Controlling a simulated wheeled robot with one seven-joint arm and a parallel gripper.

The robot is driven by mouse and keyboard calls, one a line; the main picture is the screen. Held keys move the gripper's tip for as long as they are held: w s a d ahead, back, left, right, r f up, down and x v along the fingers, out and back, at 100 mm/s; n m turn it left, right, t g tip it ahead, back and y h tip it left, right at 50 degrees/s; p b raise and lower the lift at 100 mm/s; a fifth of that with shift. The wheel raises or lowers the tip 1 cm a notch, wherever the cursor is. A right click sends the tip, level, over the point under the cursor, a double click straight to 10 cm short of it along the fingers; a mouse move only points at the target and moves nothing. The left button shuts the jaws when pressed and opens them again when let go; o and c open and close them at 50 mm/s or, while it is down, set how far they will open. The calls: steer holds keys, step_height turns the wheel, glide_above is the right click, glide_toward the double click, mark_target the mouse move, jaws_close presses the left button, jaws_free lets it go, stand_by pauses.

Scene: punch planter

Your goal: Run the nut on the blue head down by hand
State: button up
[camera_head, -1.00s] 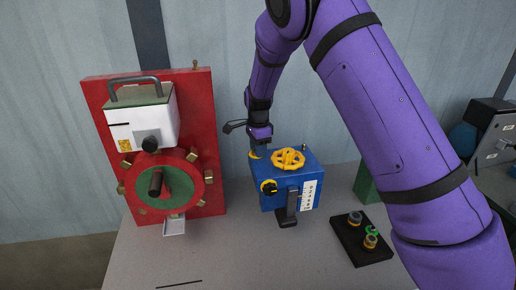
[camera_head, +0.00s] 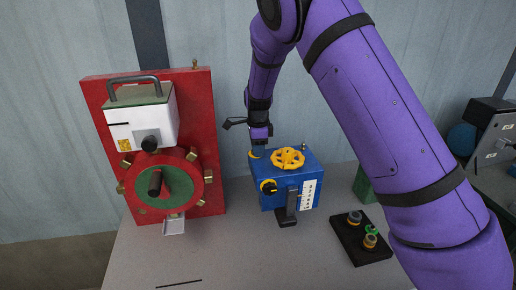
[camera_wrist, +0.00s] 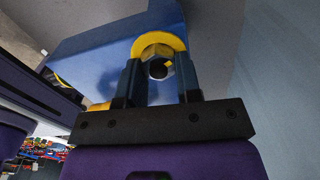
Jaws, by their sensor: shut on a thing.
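In the wrist view the blue head (camera_wrist: 110,45) fills the upper middle. A hex nut (camera_wrist: 157,53) sits on a threaded stud end against a yellow ring (camera_wrist: 177,42). My gripper (camera_wrist: 160,70) has one finger on each side of the nut and is shut on it. In the head view my gripper (camera_head: 258,147) points down at the blue head's back left corner, where the nut itself is hidden.
A red panel (camera_head: 205,140) with a white box (camera_head: 145,120) and a green-centred wheel (camera_head: 160,190) stands left. A black tray (camera_head: 362,245) with several small ringed parts lies right. A thin dark rod (camera_head: 180,284) lies in front. The table's front middle is clear.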

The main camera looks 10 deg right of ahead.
steer(key=o, duration=0.9)
step_height(320, 180, up, 11)
steer(key=shift+f, duration=0.1)
step_height(320, 180, up, 11)
steer(key=shift+f, duration=0.1)
stand_by(0.6)
